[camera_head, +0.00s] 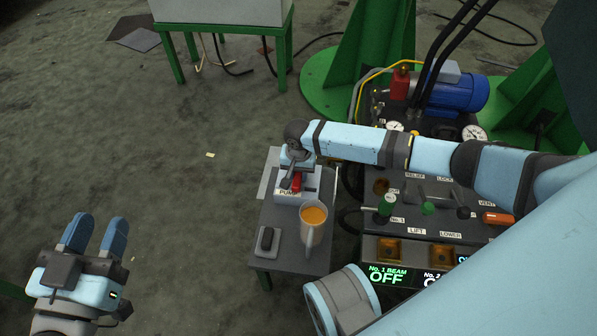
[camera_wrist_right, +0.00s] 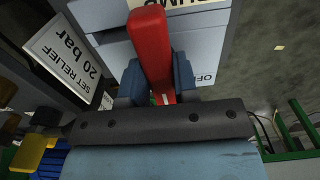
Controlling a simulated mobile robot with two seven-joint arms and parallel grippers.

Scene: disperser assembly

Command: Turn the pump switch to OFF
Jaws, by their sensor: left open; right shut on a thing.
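The pump switch is a grey box (camera_head: 300,196) with a red handle (camera_head: 296,182), standing on a small grey side table (camera_head: 262,222). My right gripper (camera_head: 293,178) reaches over the box from above. In the right wrist view, the gripper (camera_wrist_right: 157,88) is shut on the red handle (camera_wrist_right: 149,40), one finger on each side of it. Part of an upside-down "PUMP" label and a partly hidden "OF" mark (camera_wrist_right: 206,77) show on the box. My left gripper (camera_head: 96,232) is open and empty over the floor, at the far left.
A mug with an orange drink (camera_head: 313,216) and a small dark object (camera_head: 266,239) stand near the box on the side table. A control panel (camera_head: 428,222) with levers lies to the right. A "SET RELIEF 20 bar" sign (camera_wrist_right: 68,58) is beside the box.

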